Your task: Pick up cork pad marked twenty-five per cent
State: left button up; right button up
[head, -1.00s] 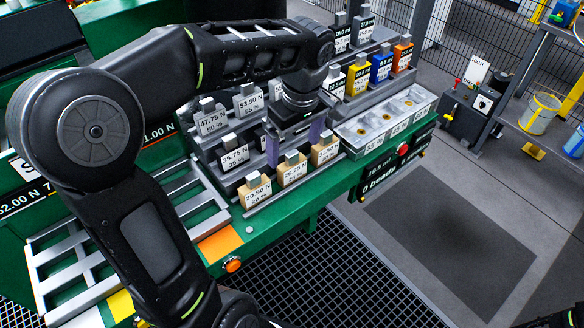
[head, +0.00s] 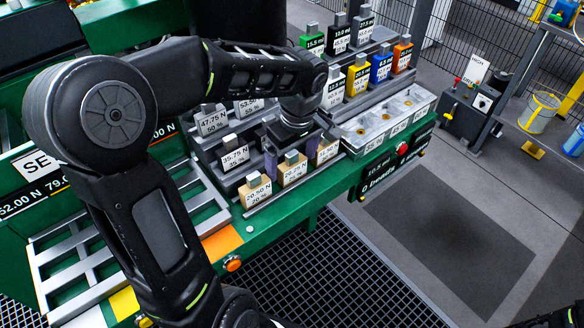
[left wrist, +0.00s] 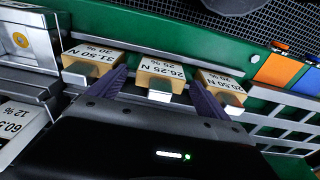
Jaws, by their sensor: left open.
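The cork pad marked 26.25 N, 25 % (head: 292,173) is tan with a grey top tab. It stands in the middle of the front row, and it also shows upside down in the left wrist view (left wrist: 160,70). My left gripper (head: 295,155) is open and empty, pointing down over this pad. In the left wrist view its two purple-grey fingers (left wrist: 158,82) lie on either side of the pad, in the gaps beside its neighbours. I cannot tell whether they touch it.
The 20 % cork pad (head: 255,193) and the 30 % cork pad (head: 327,151) stand close on either side. Dark blocks such as the 35.75 N one (head: 235,158) stand on the step behind. Coloured blocks and a grey tray (head: 385,125) are to the right.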

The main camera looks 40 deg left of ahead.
pick_arm(q)
jog(key=shift+c, duration=0.3)
jog(key=c, duration=1.4)
jog(key=shift+r, duration=0.15)
jog(key=shift+c, duration=0.2)
notch_tip(320, 180, up, 10)
jog(key=shift+f, duration=0.1)
